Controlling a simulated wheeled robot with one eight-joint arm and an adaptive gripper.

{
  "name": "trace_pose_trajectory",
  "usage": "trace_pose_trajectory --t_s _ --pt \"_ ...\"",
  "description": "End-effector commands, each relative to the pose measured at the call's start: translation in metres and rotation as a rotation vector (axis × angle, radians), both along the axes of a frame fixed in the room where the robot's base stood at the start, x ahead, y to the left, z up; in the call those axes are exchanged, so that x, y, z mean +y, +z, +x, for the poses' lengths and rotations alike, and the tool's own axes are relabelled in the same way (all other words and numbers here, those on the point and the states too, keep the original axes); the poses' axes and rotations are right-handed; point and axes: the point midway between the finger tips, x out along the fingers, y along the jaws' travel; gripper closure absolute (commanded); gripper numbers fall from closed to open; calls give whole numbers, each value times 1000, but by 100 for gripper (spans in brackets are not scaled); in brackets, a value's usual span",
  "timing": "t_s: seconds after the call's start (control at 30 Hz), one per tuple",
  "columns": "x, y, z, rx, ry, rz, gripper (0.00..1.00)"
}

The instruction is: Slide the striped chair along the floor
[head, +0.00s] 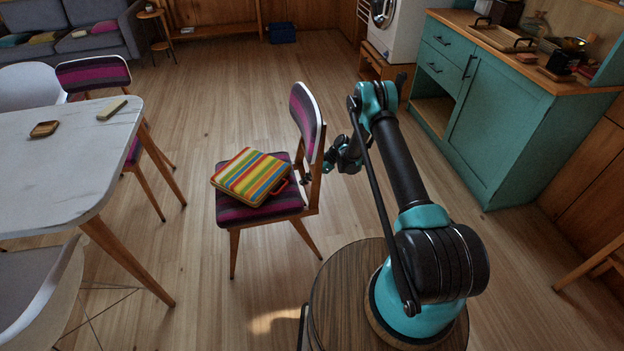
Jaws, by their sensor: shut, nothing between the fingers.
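The striped chair (308,118), purple and dark with wooden legs, stands on the plank floor in the middle of the head view. Its backrest is on the right side and its seat faces the white table. My gripper (308,180) is shut and empty, at the right side of the chair, close to the lower backrest. I cannot tell whether it touches the chair. The fingertips are small and partly lost against the chair frame.
A white table (60,185) with two small items stands at left, with another striped chair (92,72) behind it. A teal cabinet (500,110) stands at right, beside a white washing machine (396,30). A grey sofa (100,45) is at back left. Floor between table and chair is clear.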

Motion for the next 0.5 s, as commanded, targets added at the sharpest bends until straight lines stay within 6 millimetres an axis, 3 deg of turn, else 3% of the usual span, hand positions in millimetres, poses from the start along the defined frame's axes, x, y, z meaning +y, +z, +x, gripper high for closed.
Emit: trace_pose_trajectory --t_s 0.5 --pt "11 0 -3 0 0 0 100"
